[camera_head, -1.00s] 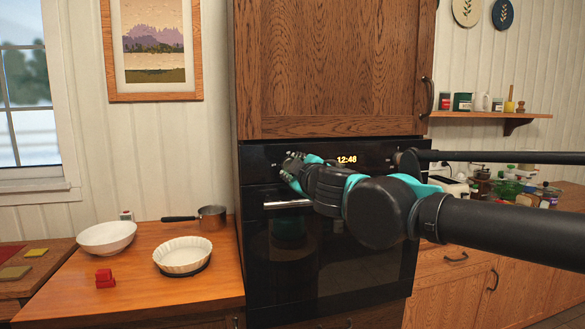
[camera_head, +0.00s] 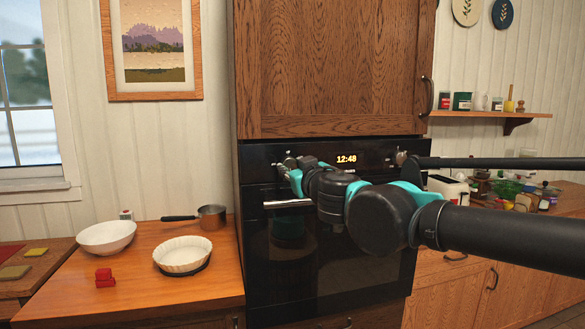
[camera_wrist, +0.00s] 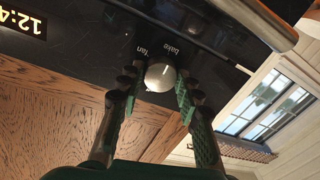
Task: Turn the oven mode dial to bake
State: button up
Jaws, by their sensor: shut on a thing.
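The oven (camera_head: 330,240) is black, with a lit clock reading 12:48 on its panel. The mode dial (camera_wrist: 160,77) is a round, pale metallic knob at the panel's left. In the wrist view the labels "fan" (camera_wrist: 139,49) and "bake" (camera_wrist: 170,49) show beside it. My gripper (camera_wrist: 157,92) is shut on the dial, one dark green padded finger on each side. It also shows in the head view (camera_head: 289,166), at the left of the panel, mostly covering the dial. I cannot tell which label the dial points to.
A second knob (camera_head: 401,158) is at the panel's right, close to my arm. The oven door handle (camera_head: 287,203) runs just below my gripper. A wooden cabinet (camera_head: 335,70) is above. The left counter holds a white bowl (camera_head: 106,237), a pie dish (camera_head: 182,255) and a saucepan (camera_head: 212,217).

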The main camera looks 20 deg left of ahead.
dwell(0.3)
jog(key=o, duration=1.2)
jog(key=shift+c, duration=0.2)
jog(key=v, duration=1.2)
